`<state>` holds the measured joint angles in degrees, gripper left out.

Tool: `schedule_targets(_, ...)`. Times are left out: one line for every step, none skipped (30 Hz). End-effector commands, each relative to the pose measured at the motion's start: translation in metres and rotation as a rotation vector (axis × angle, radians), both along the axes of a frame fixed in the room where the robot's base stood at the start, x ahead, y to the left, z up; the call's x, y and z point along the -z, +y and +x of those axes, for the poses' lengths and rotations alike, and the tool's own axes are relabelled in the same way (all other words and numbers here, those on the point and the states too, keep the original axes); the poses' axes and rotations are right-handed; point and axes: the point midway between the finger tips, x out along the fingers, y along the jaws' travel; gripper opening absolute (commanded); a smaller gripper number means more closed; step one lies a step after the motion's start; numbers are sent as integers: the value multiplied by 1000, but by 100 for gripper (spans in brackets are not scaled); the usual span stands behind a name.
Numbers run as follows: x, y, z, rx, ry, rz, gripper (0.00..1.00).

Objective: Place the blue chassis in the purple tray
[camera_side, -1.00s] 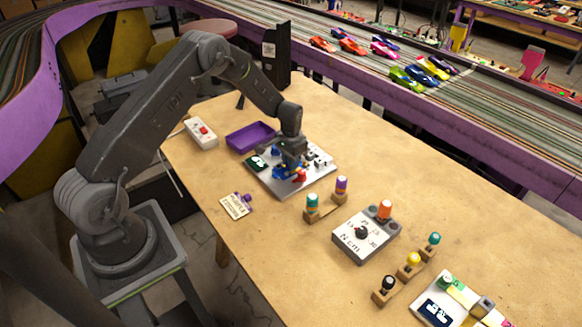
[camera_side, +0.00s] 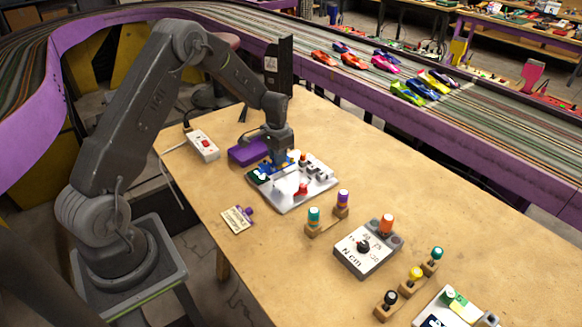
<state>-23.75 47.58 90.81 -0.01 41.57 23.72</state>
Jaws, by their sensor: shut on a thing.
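The blue chassis (camera_side: 268,169) is at my gripper (camera_side: 280,160), over the back left part of the light grey fixture plate (camera_side: 291,202). My gripper points down and is shut on the chassis; the fingers hide part of it. I cannot tell exactly how high the chassis is above the plate. The purple tray (camera_side: 236,156) sits on the table just behind and left of the plate, partly hidden by my wrist.
A white switch box (camera_side: 203,145) stands left of the tray. A tagged card (camera_side: 238,219) lies in front. Bit holders (camera_side: 328,215), a torque box (camera_side: 368,247) and several handled tools (camera_side: 413,275) stand to the right. The table's right back is clear.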

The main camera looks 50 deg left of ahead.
Motion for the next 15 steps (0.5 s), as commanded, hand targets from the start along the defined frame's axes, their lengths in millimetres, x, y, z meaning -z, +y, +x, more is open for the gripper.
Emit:
schedule_targets(-8,10,-9,-6,-2,1,0)
schedule_targets(-12,14,-13,-5,-2,1,0)
schedule_targets(-17,20,-19,-5,-1,1,0)
schedule_targets(-20,24,-23,-4,-2,1,0)
schedule_targets(-23,28,-27,-4,-1,0,0)
schedule_targets(-27,33,-31,-4,-2,1,0)
schedule_targets(-30,36,-35,-3,-1,1,0)
schedule_targets(-32,38,-38,-3,-1,0,0)
schedule_targets(-35,42,-40,-3,-1,1,0)
schedule_targets(-37,44,-42,-2,-1,1,0)
schedule_targets(-38,46,-44,-2,-1,1,0)
schedule_targets(-39,50,-46,-3,-1,1,0)
schedule_targets(-40,54,-47,-5,-1,1,0)
schedule_targets(-41,60,-48,-7,-1,1,0)
schedule_targets(-41,70,-48,-12,0,0,0)
